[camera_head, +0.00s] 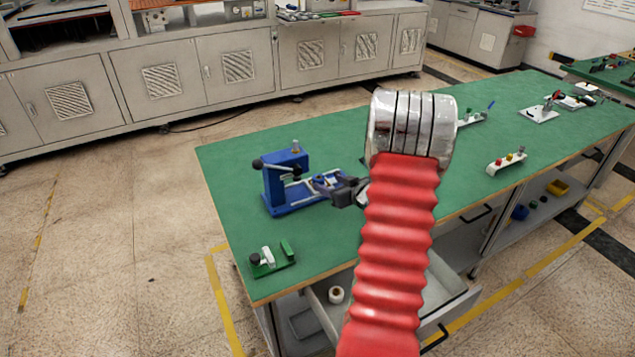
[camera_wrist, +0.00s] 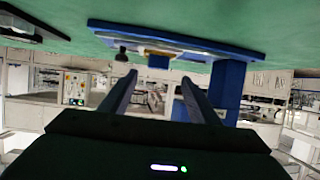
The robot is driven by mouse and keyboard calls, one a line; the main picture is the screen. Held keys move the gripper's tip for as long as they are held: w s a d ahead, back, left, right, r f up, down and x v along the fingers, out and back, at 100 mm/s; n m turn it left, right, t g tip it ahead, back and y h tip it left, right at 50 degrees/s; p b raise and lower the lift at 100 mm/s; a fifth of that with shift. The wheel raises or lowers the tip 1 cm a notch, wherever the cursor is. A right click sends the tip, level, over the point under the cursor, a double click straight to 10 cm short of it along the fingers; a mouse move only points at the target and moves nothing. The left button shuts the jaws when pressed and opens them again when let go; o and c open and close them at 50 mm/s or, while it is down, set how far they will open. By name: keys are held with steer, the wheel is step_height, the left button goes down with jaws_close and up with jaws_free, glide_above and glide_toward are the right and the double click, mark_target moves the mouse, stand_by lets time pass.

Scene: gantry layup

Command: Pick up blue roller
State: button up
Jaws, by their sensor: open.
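A blue fixture (camera_head: 273,190) with an upright block and rods stands on the green table. In the wrist view, which looks upside down, its blue plate (camera_wrist: 205,46) and upright post (camera_wrist: 229,85) show. A small blue piece (camera_wrist: 158,62) shows just beyond and between my fingertips; it may be the blue roller, but I cannot tell for sure. My gripper (camera_wrist: 159,80) is open with nothing between its fingers. In the head view my dark gripper (camera_head: 323,184) is at the right side of the fixture, partly hidden by my red arm.
The green table (camera_head: 225,165) has clear room left of the fixture. A small green holder (camera_head: 272,262) sits near its front left corner. A white rack with coloured knobs (camera_head: 506,163) stands farther right. An open drawer (camera_head: 458,300) with a white roll (camera_head: 336,294) juts out below.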

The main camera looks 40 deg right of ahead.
mark_target(320, 179)
steer(key=shift+x, duration=1.05)
steer(key=shift+w, duration=0.1)
steer(key=shift+d+x, duration=0.2)
steer(key=shift+x, duration=2.3)
steer(key=shift+c, duration=0.4)
steer(key=c, duration=1.1)
